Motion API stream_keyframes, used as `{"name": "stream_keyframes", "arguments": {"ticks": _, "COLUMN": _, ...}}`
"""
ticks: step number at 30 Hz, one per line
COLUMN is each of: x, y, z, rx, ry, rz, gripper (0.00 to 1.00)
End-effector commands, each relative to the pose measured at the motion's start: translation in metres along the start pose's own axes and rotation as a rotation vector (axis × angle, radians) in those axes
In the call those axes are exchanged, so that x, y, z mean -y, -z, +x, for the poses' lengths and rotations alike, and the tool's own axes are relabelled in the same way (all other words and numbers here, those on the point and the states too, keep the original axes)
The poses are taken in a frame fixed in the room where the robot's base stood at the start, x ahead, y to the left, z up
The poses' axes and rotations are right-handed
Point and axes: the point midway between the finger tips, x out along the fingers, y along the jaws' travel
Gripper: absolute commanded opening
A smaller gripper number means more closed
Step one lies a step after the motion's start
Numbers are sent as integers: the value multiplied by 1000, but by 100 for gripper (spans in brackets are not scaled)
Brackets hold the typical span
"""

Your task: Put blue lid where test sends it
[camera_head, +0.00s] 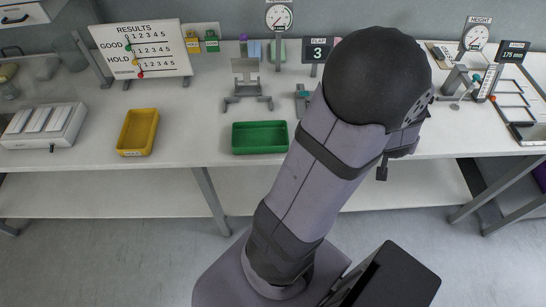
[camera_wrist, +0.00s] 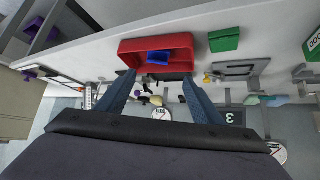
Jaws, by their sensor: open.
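In the wrist view a blue lid (camera_wrist: 158,57) shows inside the red tray (camera_wrist: 128,49), near the tray's wall on my gripper's side. My gripper (camera_wrist: 160,77) is open, its two fingers spread and pointing toward the red tray, with nothing visibly held between them. I cannot tell how high the fingertips are above the tray. In the head view my arm hides the red tray, the lid and the fingers. A green tray (camera_head: 259,151) stands on the bench left of my arm, and a yellow tray (camera_head: 136,152) farther left. The results board (camera_head: 140,50) has GOOD and HOLD rows; its lowest label is unclear.
A grey test fixture (camera_head: 247,88) stands behind the green tray. A sign reading 3 (camera_head: 318,50) and a dial gauge (camera_head: 279,16) are behind it. A white slotted block (camera_head: 43,125) sits far left. Height instruments (camera_head: 480,82) stand at right. Bench between yellow and green trays is clear.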

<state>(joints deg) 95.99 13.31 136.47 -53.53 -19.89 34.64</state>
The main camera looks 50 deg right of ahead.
Motion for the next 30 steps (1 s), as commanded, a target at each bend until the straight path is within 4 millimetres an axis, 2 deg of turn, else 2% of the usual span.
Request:
{"name": "stream_keyframes", "arguments": {"ticks": 5, "x": 42, "y": 1, "z": 1, "rx": 35, "ry": 27, "rz": -77, "gripper": 61}}
{"name": "stream_keyframes", "arguments": {"ticks": 10, "x": 116, "y": -10, "z": -6, "rx": 106, "ry": 75, "rz": -214, "gripper": 61}}
{"name": "stream_keyframes", "arguments": {"ticks": 14, "x": 178, "y": -32, "z": -23, "rx": 177, "ry": 125, "rz": -340, "gripper": 61}}
{"name": "stream_keyframes", "arguments": {"ticks": 18, "x": 237, "y": -67, "z": -52, "rx": 259, "ry": 188, "rz": -486, "gripper": 61}}
{"name": "stream_keyframes", "arguments": {"ticks": 21, "x": 273, "y": -99, "z": -80, "rx": 323, "ry": 238, "rz": -596, "gripper": 61}}
{"name": "stream_keyframes", "arguments": {"ticks": 24, "x": 301, "y": -134, "z": -112, "rx": 389, "ry": 292, "rz": -714, "gripper": 61}}
{"name": "stream_keyframes", "arguments": {"ticks": 27, "x": 320, "y": -171, "z": -146, "rx": 457, "ry": 346, "rz": -834, "gripper": 61}}
{"name": "stream_keyframes", "arguments": {"ticks": 30, "x": 329, "y": -206, "z": -180, "rx": 522, "ry": 397, "rz": -949, "gripper": 61}}
